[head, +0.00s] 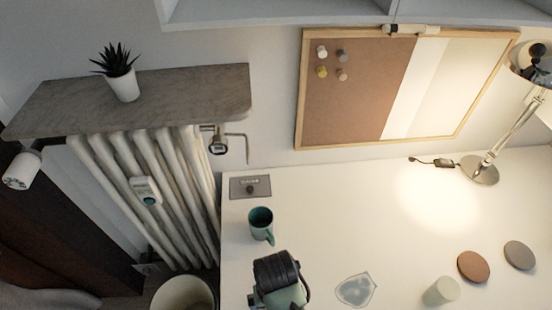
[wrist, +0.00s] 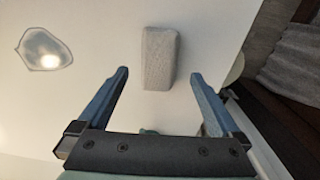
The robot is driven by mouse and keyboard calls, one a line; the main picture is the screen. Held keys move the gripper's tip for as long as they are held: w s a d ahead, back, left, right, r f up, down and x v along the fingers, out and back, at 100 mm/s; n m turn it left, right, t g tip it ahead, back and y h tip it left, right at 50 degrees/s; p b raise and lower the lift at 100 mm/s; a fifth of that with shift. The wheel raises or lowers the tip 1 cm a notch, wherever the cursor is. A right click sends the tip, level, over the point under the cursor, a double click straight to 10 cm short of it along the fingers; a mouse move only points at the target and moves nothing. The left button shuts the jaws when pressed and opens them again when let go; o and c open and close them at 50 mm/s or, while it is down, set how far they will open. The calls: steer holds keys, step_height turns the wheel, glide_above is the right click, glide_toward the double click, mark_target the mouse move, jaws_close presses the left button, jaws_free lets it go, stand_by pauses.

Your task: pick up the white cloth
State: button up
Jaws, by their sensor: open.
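The white cloth (wrist: 158,58) shows in the wrist view as a pale grey-white, folded block lying on the white desk. It is near the desk's edge and lies ahead of my gripper (wrist: 161,74), framed between the two blue fingers. The fingers are apart with nothing held between them. How high they are above the cloth is hard to tell. I cannot make out the cloth in the head view, where my dark and teal arm part stands at the bottom middle.
A clear, irregular dish (head: 355,290) lies on the desk (head: 330,225); it also shows in the wrist view (wrist: 43,48). A dark mug (head: 261,222) stands behind my arm. A pale cylinder (head: 440,291), two round coasters and a lit lamp (head: 480,170) are farther right.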

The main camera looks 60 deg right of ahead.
steer(key=shift+w+d+f, duration=0.1)
steer(key=shift+d+f, duration=0.05)
steer(key=shift+f, duration=1.45)
steer(key=shift+w+d+f, duration=0.1)
steer(key=shift+f, duration=1.45)
steer(key=c, duration=1.3)
steer(key=shift+o, duration=0.2)
step_height(320, 180, up, 10)
steer(key=shift+p, duration=0.3)
